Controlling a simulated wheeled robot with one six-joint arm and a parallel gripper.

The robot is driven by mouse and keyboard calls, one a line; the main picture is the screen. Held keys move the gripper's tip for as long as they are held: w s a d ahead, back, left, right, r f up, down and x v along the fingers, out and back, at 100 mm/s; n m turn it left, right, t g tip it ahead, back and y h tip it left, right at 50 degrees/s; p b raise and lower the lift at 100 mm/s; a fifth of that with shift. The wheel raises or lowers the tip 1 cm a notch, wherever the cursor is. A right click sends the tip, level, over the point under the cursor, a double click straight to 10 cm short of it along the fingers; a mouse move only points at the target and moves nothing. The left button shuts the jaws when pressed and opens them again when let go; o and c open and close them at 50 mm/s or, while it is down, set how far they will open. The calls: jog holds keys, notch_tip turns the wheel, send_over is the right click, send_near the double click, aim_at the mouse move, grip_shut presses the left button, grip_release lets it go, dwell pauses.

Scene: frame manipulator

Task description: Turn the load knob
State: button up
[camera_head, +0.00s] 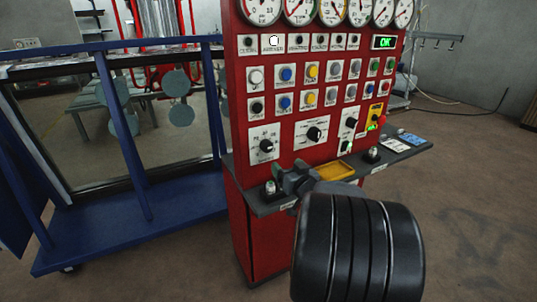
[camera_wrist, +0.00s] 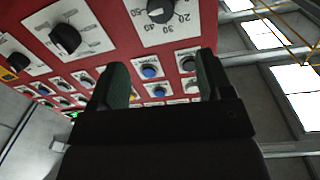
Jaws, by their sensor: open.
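The red control panel (camera_head: 290,110) carries several black rotary knobs on white plates. The left knob (camera_head: 266,146), the middle knob (camera_head: 314,133) and a right knob (camera_head: 351,122) show in the head view. Their labels are too small to read, so I cannot tell which is the load knob. In the wrist view, a knob with a scale marked 20 and 30 (camera_wrist: 160,10) lies at the top, beyond my fingertips, and another knob (camera_wrist: 65,38) is to its left. My gripper (camera_wrist: 160,75) is open and empty, apart from the knobs. In the head view it is below the left knob.
A dark shelf (camera_head: 410,150) with a yellow tray (camera_head: 335,171) and small levers juts out under the panel, close to my gripper. Gauges (camera_head: 300,10) and rows of buttons (camera_head: 286,74) are above the knobs. A blue frame (camera_head: 130,225) stands left.

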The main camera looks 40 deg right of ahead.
aim_at(268, 147)
jog(key=w, duration=0.4)
jog(key=w+d, duration=0.1)
jog(key=w, duration=0.4)
jog(key=w+d, duration=0.1)
jog(key=w, duration=0.3)
jog(key=shift+w+d, duration=0.2)
jog(key=c, duration=0.9)
